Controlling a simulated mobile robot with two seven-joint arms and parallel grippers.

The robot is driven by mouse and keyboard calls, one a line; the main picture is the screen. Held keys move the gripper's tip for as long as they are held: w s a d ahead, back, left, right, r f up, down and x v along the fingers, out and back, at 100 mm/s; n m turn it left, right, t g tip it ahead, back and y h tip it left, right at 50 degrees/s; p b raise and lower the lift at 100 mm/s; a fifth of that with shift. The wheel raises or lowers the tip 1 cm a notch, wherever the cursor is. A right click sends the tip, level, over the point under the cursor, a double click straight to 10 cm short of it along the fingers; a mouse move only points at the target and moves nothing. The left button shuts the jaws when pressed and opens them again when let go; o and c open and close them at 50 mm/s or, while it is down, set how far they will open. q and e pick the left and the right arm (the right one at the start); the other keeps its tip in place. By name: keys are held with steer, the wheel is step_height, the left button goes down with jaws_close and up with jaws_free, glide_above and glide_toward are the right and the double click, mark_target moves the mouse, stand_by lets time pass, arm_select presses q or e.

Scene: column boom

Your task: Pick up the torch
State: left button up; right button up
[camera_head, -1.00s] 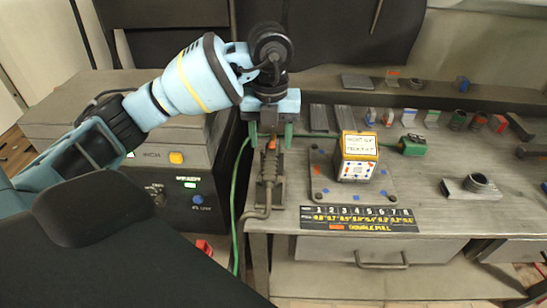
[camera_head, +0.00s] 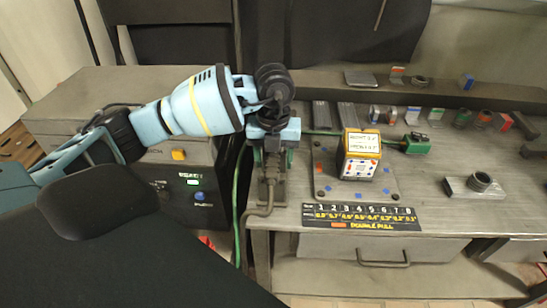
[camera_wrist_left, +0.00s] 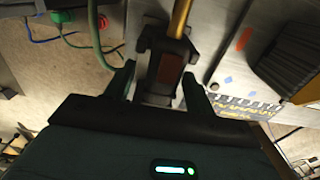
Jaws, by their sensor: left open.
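The torch (camera_head: 268,190) is at the left end of the workbench, a dark grey shape with a hose curling from its lower end. My left gripper (camera_head: 274,160) points down over its upper part, with one green finger on each side. In the left wrist view, a dark body with a brass-coloured tube (camera_wrist_left: 181,18), seemingly the torch, lies between the open fingers of the left gripper (camera_wrist_left: 160,74). Whether the fingers touch it I cannot tell. The gripper hides the torch's upper end in the head view. My right gripper is not in view.
A box with yellow-edged labels (camera_head: 359,155) stands on a plate right of the torch. A numbered strip (camera_head: 361,217) lies along the bench's front. A machine with a green display (camera_head: 190,182) stands left. A green cable runs down between machine and bench.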

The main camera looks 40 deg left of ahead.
mark_target(276, 155)
arm_select(q)
steer(key=c, duration=1.1)
steer(key=shift+o, duration=0.2)
steer(key=shift+r, duration=0.1)
steer(key=shift+r, duration=0.1)
steer(key=shift+r, duration=0.25)
steer(key=r, duration=0.1)
steer(key=d+r, duration=0.1)
steer(key=shift+s+r, duration=0.15)
steer(key=shift+r, duration=0.25)
steer(key=s+d+r, duration=0.1)
steer(key=s+d, duration=0.5)
steer(key=d, duration=0.7)
steer(key=shift+s+d+r, duration=0.15)
steer(key=shift+d+r, duration=0.05)
steer(key=shift+d, duration=0.1)
